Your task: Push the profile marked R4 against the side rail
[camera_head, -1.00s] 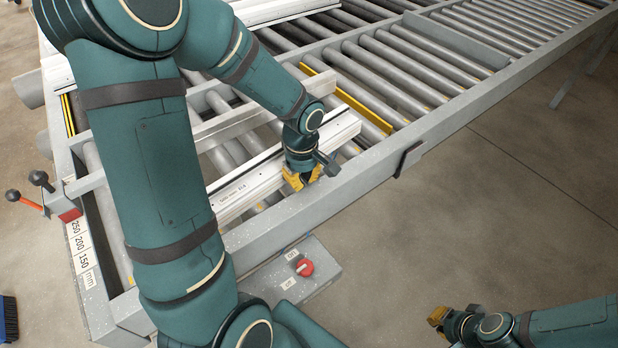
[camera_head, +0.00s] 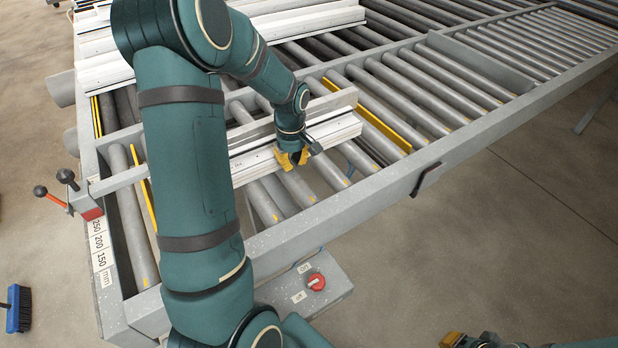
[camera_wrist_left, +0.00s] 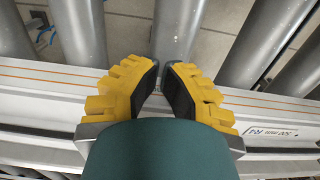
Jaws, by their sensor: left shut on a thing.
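The white profile marked R4 (camera_head: 335,132) lies across the rollers; its R4 print shows at the right in the left wrist view (camera_wrist_left: 280,125). A long grey rail (camera_head: 335,103) runs along its far side. The two look touching or nearly so; I cannot tell which. My left gripper (camera_head: 291,159) is on the profile near its middle, yellow fingers shut on it. In the wrist view the fingertips (camera_wrist_left: 162,75) reach past its edge over the rollers. My arm hides the profile's left end. My right gripper (camera_head: 455,340) is cut off at the bottom edge.
Bare rollers (camera_head: 265,203) lie between the profile and the grey front beam (camera_head: 350,212). A yellow strip (camera_head: 370,118) stands right of the rail's end. More white profiles (camera_head: 310,20) lie behind. A switch box (camera_head: 335,285) hangs in front; clamp handles (camera_head: 66,178) stand left.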

